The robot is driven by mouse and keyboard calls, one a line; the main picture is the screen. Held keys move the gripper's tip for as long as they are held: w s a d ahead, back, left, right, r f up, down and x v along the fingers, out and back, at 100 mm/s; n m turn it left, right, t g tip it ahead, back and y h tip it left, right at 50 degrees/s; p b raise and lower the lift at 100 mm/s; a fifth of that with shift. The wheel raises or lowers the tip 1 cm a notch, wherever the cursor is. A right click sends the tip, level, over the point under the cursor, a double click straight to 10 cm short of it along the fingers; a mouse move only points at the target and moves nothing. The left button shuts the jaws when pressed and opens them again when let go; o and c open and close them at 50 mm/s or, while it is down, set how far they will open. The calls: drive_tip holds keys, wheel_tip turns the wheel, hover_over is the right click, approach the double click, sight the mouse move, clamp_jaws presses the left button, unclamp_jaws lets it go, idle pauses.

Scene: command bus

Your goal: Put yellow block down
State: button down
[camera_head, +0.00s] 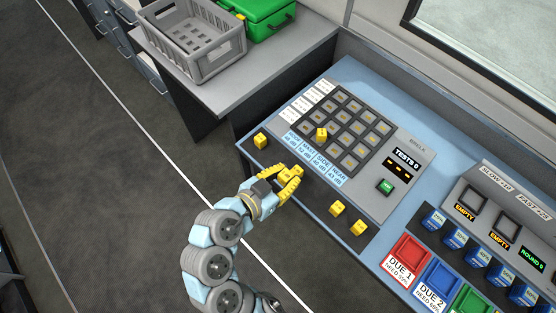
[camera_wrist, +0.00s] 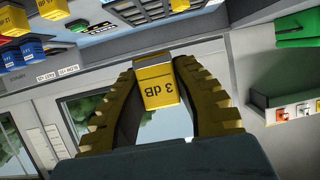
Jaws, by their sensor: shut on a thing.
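My gripper (camera_head: 289,180) has yellow fingers and is shut on a yellow block (camera_head: 290,172) near the front edge of the grid panel. In the wrist view the held block (camera_wrist: 160,84) reads "3 dB" and sits between both fingertips. Another yellow block (camera_head: 321,134) stands on the dark grid of cells (camera_head: 345,125). One yellow block (camera_head: 261,141) lies left of the grid, near the counter's edge. Two more yellow blocks (camera_head: 337,208) (camera_head: 358,228) lie at the panel's front right. The gripper partly covers the held block in the head view.
A grey crate (camera_head: 190,62) and a green case (camera_head: 268,18) stand on the side counter. A small screen (camera_head: 402,170) and a green button (camera_head: 386,187) are right of the grid. Red (camera_head: 405,257) and blue trays (camera_head: 437,283) and several blue blocks (camera_head: 455,237) lie farther right.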

drive_tip(key=shift+s+f, duration=0.2)
drive_tip(key=shift+s, duration=0.3)
drive_tip(key=shift+m, duration=0.3)
